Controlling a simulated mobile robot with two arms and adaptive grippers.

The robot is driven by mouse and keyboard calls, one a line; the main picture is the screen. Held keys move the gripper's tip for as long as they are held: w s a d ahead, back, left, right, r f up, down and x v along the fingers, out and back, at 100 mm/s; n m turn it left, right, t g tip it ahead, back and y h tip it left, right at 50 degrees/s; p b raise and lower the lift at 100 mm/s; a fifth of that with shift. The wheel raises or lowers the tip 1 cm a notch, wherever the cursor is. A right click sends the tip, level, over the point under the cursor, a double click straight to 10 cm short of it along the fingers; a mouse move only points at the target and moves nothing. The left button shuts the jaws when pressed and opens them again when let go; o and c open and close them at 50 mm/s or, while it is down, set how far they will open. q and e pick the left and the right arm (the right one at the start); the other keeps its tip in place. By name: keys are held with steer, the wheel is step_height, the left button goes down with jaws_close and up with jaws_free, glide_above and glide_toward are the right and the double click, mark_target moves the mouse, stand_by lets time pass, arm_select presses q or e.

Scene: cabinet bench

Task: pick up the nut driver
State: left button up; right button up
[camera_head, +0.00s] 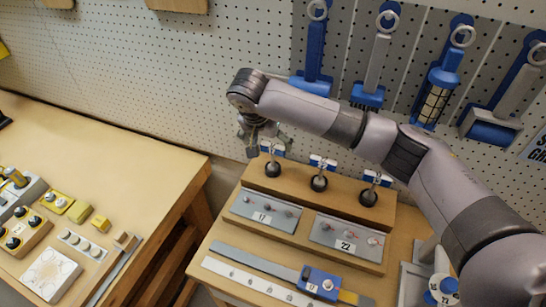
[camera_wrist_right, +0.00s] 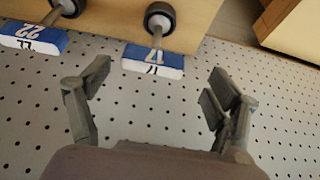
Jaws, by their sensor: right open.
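Three tools with round black ends and short metal shafts stand in a row on a wooden block; the left one (camera_head: 272,169) is nearest my right gripper. They may be the nut drivers, though I cannot tell for sure. Blue and white tags sit behind them. In the right wrist view the tool beside tag 17 has a black round end (camera_wrist_right: 160,17), and its tag (camera_wrist_right: 153,60) lies ahead, between the spread fingers. My right gripper (camera_head: 266,140) is open and empty, by the pegboard behind and above the left tool. My left gripper is not in view.
Two grey plates (camera_head: 262,214) marked 17 and 22 lie on the block's front step. A blue and yellow tool (camera_head: 320,282) lies before it. Blue-handled tools (camera_head: 314,48) hang on the pegboard (camera_head: 170,60). A second bench (camera_head: 110,150) stands left, across a gap.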

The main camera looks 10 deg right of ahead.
mark_target(272, 148)
steer(key=shift+d+f, duration=0.1)
steer(key=shift+f, duration=0.15)
steer(key=shift+d+f, duration=0.1)
steer(key=shift+f, duration=0.1)
steer(key=x, duration=0.1)
steer(key=p+x, duration=0.1)
steer(key=x, duration=0.1)
steer(key=p+x, duration=0.1)
steer(key=shift+s+d+f, duration=0.15)
steer(key=shift+d+f, duration=0.1)
steer(key=shift+f, duration=0.15)
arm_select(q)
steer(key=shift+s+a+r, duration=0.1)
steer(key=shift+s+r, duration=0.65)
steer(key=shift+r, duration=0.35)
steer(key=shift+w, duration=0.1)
arm_select(e)
steer(key=shift+c, duration=0.5)
steer(key=c, duration=0.3)
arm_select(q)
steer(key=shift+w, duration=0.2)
arm_select(e)
steer(key=c, duration=1)
